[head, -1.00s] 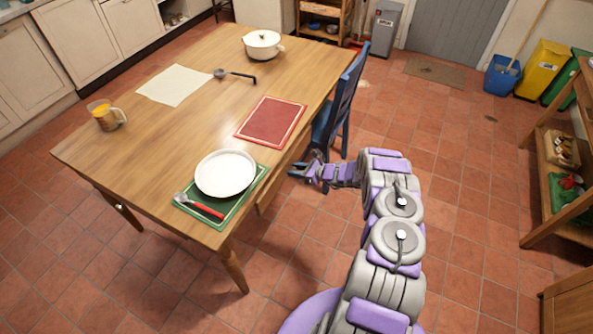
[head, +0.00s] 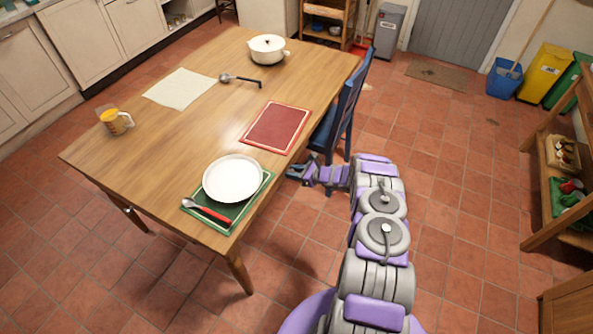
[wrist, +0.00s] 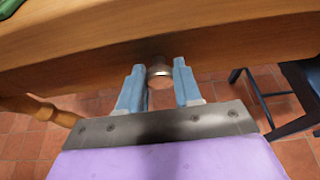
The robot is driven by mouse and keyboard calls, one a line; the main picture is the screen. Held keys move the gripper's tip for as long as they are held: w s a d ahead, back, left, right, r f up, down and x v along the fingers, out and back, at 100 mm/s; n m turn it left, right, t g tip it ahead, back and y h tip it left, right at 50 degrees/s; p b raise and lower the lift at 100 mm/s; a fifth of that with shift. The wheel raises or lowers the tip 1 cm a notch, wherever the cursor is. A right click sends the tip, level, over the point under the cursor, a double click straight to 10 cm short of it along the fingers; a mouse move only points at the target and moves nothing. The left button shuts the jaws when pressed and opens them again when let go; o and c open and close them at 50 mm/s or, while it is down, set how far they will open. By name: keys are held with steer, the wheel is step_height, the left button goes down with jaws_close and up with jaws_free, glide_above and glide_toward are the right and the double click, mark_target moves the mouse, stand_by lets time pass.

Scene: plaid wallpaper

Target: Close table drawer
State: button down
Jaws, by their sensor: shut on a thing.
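The wooden table (head: 150,160) stands at the left in the head view. Its drawer front (wrist: 225,48) shows in the wrist view as a wooden face below the tabletop edge. It looks about level with the table side, and I see no open gap. A round metallic knob (wrist: 160,71) on it sits between the blue fingers of my gripper (wrist: 160,88), which is shut on it. In the head view my gripper (head: 291,172) is at the table's right side, low beside the edge. The drawer front is hidden under the tabletop there.
A blue chair (head: 343,108) stands close behind my gripper at the table's right side. Floor to the right is clear up to wooden shelves (head: 535,150).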

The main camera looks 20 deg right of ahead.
steer(key=shift+w+a+r, duration=0.1)
steer(key=shift+w+r, duration=0.05)
steer(key=shift+d, duration=0.2)
steer(key=c, duration=1)
jaws_free()
steer(key=shift+w+a+f, duration=0.1)
steer(key=shift+f, duration=0.1)
steer(key=shift+o, duration=1.1)
steer(key=shift+a, duration=0.1)
steer(key=p+v, duration=0.3)
steer(key=v, duration=1.4)
steer(key=shift+s+d+p, duration=0.2)
steer(key=shift+p, duration=0.1)
